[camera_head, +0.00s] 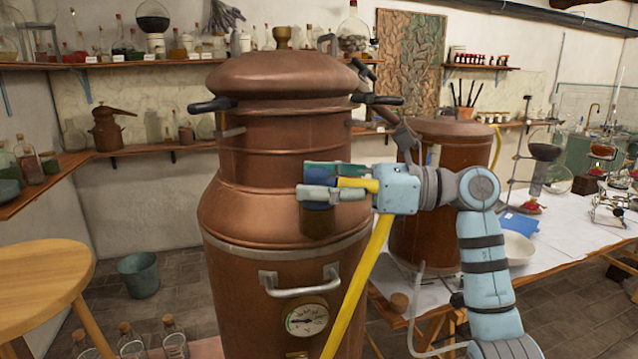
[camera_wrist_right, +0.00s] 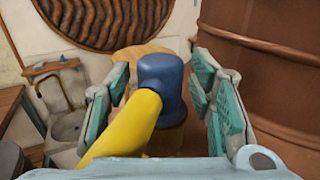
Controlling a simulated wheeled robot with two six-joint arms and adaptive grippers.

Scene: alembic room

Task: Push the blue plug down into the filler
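The blue plug (camera_wrist_right: 161,82) sits at the end of a yellow hose (camera_wrist_right: 125,130) in the right wrist view. My right gripper (camera_wrist_right: 165,85) has its fingers spread on either side of the plug, with a narrow gap at the right finger. A brownish cylinder (camera_head: 317,222), possibly the filler, shows just below the fingers. I cannot see whether the plug is seated. My left gripper is not in view.
The yellow hose (camera_head: 357,285) hangs down in front of the still. A handle (camera_head: 300,283) and a gauge (camera_head: 307,319) are on the still's front. A wooden stool (camera_head: 42,285) stands left. A paper-covered table (camera_head: 560,235) stands right.

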